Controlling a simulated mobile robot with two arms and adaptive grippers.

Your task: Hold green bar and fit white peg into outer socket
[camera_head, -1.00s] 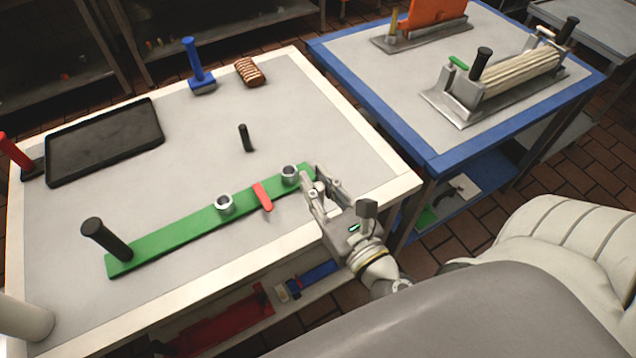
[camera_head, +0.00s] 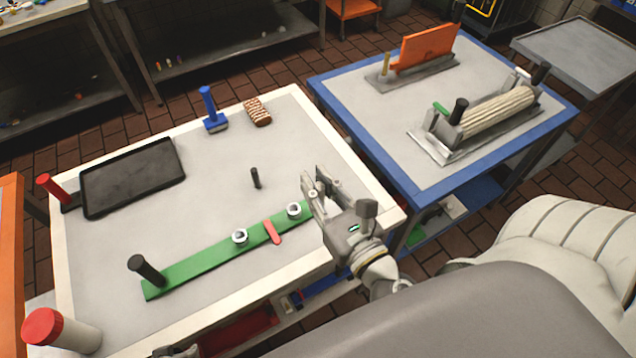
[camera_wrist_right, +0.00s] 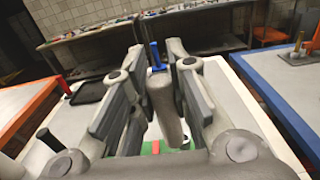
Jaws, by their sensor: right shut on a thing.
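A long green bar (camera_head: 195,265) lies on the grey-topped table, with a black upright handle (camera_head: 146,270) at its left end. Two white ring sockets stand on it, a left one (camera_head: 240,236) and a right one (camera_head: 294,210), with a red tab (camera_head: 272,232) between them. My right gripper (camera_head: 316,185) is at the bar's right end and hides that end. It is shut on the white peg, which shows as a pale cylinder (camera_wrist_right: 163,105) between the fingers in the right wrist view. The peg is apart from the right socket.
A black tray (camera_head: 132,176), a blue-handled tool (camera_head: 212,110), a striped brown block (camera_head: 257,112) and a small black peg (camera_head: 255,178) stand farther back. A red-capped white cylinder (camera_head: 60,330) is at front left. A blue-edged table (camera_head: 395,175) stands to the right.

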